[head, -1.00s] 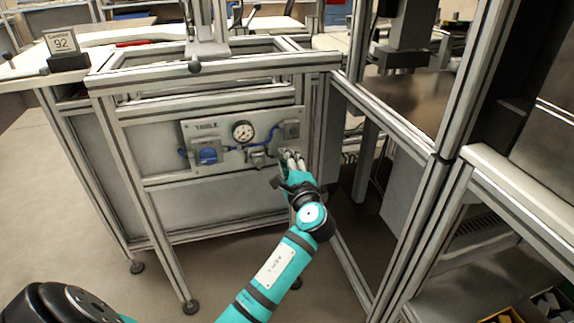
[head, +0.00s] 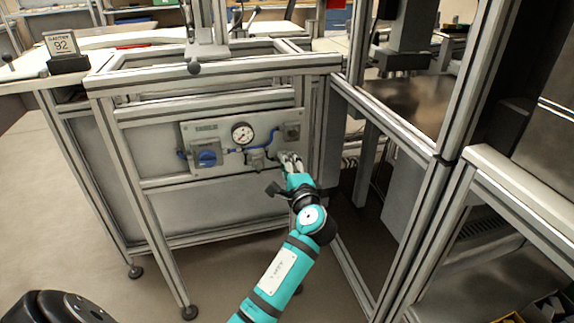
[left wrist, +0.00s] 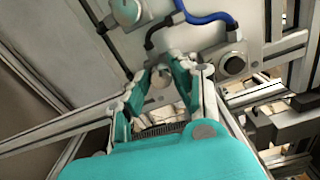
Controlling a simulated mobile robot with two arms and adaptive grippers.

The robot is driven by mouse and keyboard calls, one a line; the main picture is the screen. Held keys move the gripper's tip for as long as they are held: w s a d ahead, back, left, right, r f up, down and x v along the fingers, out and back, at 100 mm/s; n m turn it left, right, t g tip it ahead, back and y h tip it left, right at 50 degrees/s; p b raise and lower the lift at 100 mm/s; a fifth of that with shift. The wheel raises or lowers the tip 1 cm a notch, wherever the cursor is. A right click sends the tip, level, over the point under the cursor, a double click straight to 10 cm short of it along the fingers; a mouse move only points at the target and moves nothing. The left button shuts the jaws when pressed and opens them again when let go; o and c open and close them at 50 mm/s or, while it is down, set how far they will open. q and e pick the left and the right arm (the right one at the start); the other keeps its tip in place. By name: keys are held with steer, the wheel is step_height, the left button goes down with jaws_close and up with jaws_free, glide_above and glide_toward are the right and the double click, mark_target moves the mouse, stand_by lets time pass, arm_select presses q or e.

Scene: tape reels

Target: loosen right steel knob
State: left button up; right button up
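The grey panel (head: 227,163) on the aluminium frame carries a blue rotary switch (head: 207,157), a round gauge (head: 242,133) and blue hose. My left gripper (head: 290,158) is at the panel's lower right, below a grey box with a round fitting (head: 291,131). In the left wrist view a round steel knob (left wrist: 160,77) sits between the two teal fingertips (left wrist: 161,72). The fingers are close around it, but whether both touch it I cannot tell. The gripper hides this knob in the head view. My right gripper is not in view.
The round fitting (left wrist: 234,65) is just right of the fingers in the left wrist view; a valve (left wrist: 130,12) with a hose is above. A frame post (head: 318,130) stands close right of the gripper. The floor (head: 60,215) at left is clear.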

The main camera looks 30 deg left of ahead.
arm_select(q)
steer(key=o, duration=0.4)
steer(key=v, duration=1.2)
